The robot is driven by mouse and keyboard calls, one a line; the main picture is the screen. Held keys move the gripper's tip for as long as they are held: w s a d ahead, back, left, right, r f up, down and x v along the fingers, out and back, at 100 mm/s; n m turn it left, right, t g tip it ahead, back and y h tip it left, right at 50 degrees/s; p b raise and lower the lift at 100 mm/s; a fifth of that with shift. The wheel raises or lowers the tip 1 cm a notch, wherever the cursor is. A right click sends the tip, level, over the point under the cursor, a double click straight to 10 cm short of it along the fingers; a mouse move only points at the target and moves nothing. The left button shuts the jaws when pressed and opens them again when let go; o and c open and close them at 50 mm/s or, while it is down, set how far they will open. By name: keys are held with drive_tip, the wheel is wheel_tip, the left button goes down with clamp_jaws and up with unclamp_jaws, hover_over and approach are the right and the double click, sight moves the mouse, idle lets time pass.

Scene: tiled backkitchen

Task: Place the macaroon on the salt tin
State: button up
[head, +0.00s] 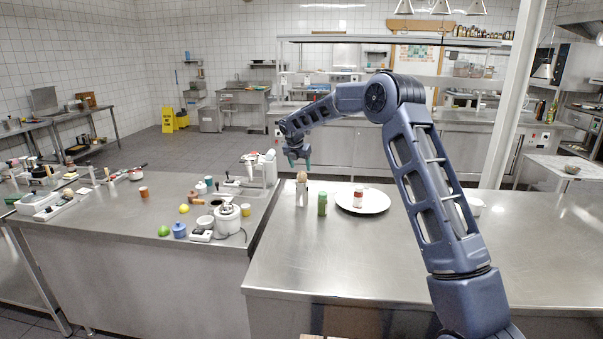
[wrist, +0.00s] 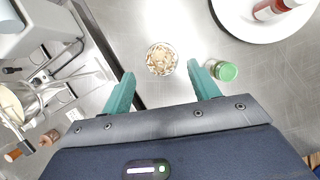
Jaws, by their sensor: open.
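My gripper (head: 299,161) is open and points down above the left edge of the steel counter; its green fingers also show in the wrist view (wrist: 161,70). Nothing is held between the fingers. I cannot make out the macaroon for certain in either view.
A clear container with pale pieces (wrist: 161,59) stands between and beyond the fingertips. A green-capped jar (wrist: 224,71) stands right of it, left of the plate. The left counter (head: 110,215) is crowded with small items and appliances. The right counter's front is clear.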

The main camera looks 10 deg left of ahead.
drive_tip(key=d+v, duration=0.1)
drive_tip(key=v, duration=0.5)
drive_tip(key=s+d+r+m, duration=0.6)
drive_tip(key=s+d, duration=0.1)
drive_tip(key=d, duration=0.4)
drive_tip(key=s+d+r+m, duration=0.6)
drive_tip(key=s+d+r, duration=0.1)
drive_tip(key=d, duration=0.4)
drive_tip(key=s+d+r+m, duration=0.1)
drive_tip(key=s+d+m, duration=0.7)
drive_tip(key=s+d, duration=0.6)
drive_tip(key=s+d+f+m, duration=0.2)
drive_tip(key=s+m, duration=0.2)
drive_tip(key=s, duration=0.3)
drive_tip(key=s+d+f+m, duration=0.3)
drive_tip(key=s+m, duration=0.1)
drive_tip(key=s, duration=0.4)
drive_tip(key=s+d+f+m+y, duration=0.1)
drive_tip(key=s+d+f+m, duration=0.1)
drive_tip(key=s, duration=0.5)
drive_tip(key=f+m, duration=0.1)
drive_tip(key=m, duration=0.1)
drive_tip(key=shift+s+d+m, duration=0.35)
drive_tip(key=shift+s+m, duration=0.05)
